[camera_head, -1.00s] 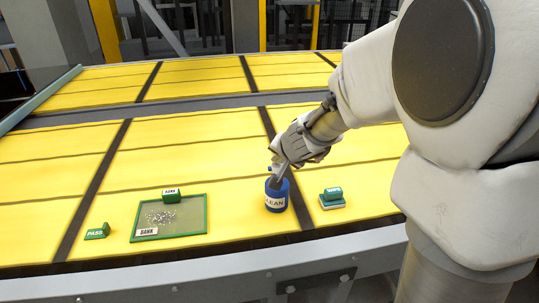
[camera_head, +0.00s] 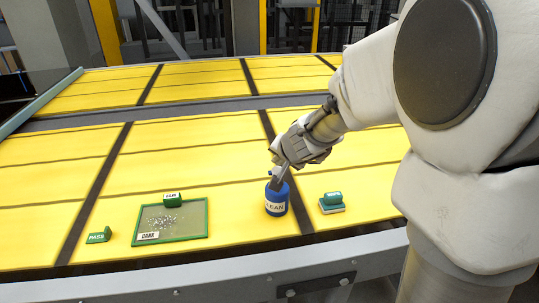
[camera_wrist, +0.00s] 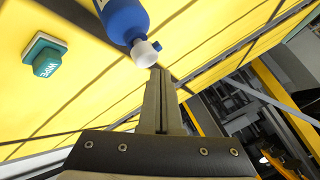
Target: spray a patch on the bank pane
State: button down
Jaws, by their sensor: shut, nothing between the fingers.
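The bank pane (camera_head: 190,221) is a grey, green-framed square lying on the yellow surface, with a speckled pale patch (camera_head: 165,222) near its middle and a BANK label at its front left corner. The blue spray bottle (camera_head: 276,203), labelled with letters ending in LEAN, stands upright to the right of the pane. My gripper (camera_head: 280,180) is at the top of the bottle, pointing down, shut and empty. In the wrist view the shut fingers (camera_wrist: 161,75) end beside the bottle's white nozzle (camera_wrist: 145,52); whether they touch it cannot be told.
A green BANK block (camera_head: 172,199) sits at the pane's back edge. A green PASS block (camera_head: 98,236) stands left of the pane. A teal and white WIPE block (camera_head: 332,203) stands right of the bottle. The yellow surface (camera_head: 200,165) behind is clear.

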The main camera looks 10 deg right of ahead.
aim_at(278, 173)
jog(key=shift+r, duration=0.35)
notch_tip(278, 173, up, 6)
jog(key=p, duration=0.5)
jog(key=shift+p, duration=0.35)
jog(key=s+a+r+n+g+y, duration=0.1)
jog(key=s+a+r+n, duration=0.15)
jog(key=s, duration=0.25)
jog(key=s+a+r+n+y, duration=0.1)
jog(key=s+a+r+n, duration=0.1)
jog(key=s+r, duration=0.3)
jog(key=s+d+n+g+h, duration=0.1)
jog(key=s+d, duration=0.1)
jog(key=s, duration=0.7)
jog(key=s+d+f+n+g+h, duration=0.1)
jog(key=s+d+n+h, duration=0.1)
jog(key=s, duration=0.7)
jog(key=shift+d+g, duration=0.3)
jog(key=shift+d, duration=0.05)
